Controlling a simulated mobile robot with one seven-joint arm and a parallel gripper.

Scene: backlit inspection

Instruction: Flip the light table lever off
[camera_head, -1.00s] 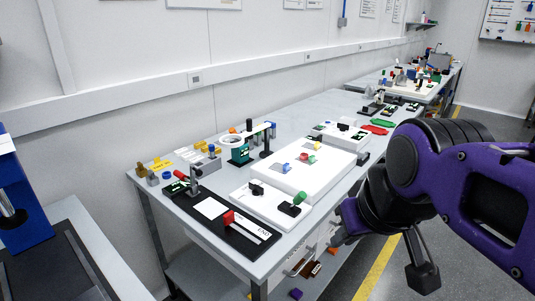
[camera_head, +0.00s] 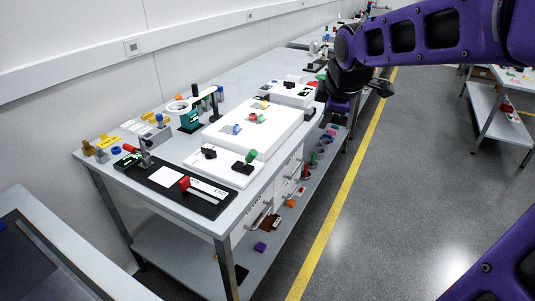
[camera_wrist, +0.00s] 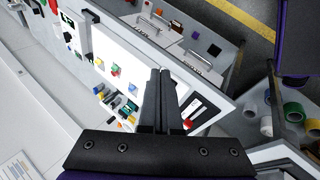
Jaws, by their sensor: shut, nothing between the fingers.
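The light table is a bright white slab (camera_head: 230,136) on the grey bench, with small coloured pieces on top. In the wrist view its white face (camera_wrist: 124,48) lies beyond and left of my fingers. In front of it, a white plate (camera_head: 215,174) carries a black block (camera_head: 208,152) and a black fitting with a green knob (camera_head: 251,156). I cannot tell which part is the table's lever. My gripper (camera_wrist: 161,73) is shut and empty, and appears above the bench in the wrist view. In the head view my arm's dark end is at upper right; the fingers are unclear.
A black panel with a red-handled slider (camera_head: 184,184) lies at the bench's front edge. A teal stand (camera_head: 188,121) and small parts crowd the left side. Drawers (camera_head: 283,190) and a lower shelf are below. Open floor with a yellow line (camera_head: 340,205) lies right.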

